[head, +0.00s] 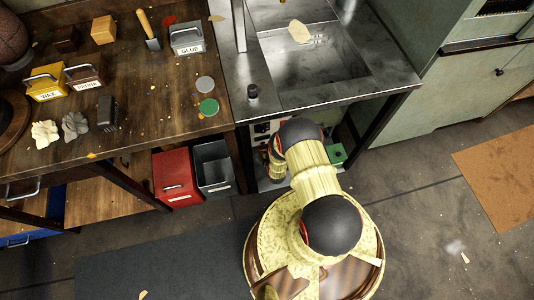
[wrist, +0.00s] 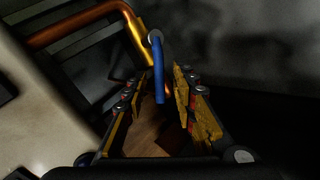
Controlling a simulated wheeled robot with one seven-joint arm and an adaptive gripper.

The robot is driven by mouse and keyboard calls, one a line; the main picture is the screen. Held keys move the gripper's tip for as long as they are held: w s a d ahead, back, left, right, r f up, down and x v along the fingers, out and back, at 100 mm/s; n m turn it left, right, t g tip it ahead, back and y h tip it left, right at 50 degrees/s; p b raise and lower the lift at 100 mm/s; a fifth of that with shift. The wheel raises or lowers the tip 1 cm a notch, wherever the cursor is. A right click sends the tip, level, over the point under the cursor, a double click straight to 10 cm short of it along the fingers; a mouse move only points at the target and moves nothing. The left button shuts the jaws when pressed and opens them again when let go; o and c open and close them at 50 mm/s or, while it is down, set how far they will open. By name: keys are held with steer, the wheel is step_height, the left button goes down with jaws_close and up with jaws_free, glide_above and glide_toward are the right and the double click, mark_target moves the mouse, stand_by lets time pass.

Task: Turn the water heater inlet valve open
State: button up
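The inlet valve's blue handle (wrist: 159,75) shows in the wrist view, hanging down from a round grey pivot beside a copper pipe (wrist: 95,27). My gripper (wrist: 160,80) is open, with its yellow-padded fingers spread to either side of the handle. The handle's lower end is between the fingertips in the picture, nearer the right finger. I cannot tell whether it touches that finger. In the head view my arm reaches under the sink counter, and the gripper and valve are hidden there. The water heater itself cannot be made out clearly.
A metal sink counter (head: 260,92) stands above my arm's reach. A red bin (head: 176,178) and a grey bin (head: 214,167) stand left of the arm, and a green box (head: 337,154) is to its right. A pale surface (wrist: 45,115) fills the wrist view's left side.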

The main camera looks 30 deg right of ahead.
steer(key=v, duration=0.7)
steer(key=shift+s, duration=0.15)
steer(key=shift+r, duration=0.1)
steer(key=shift+c, duration=1.1)
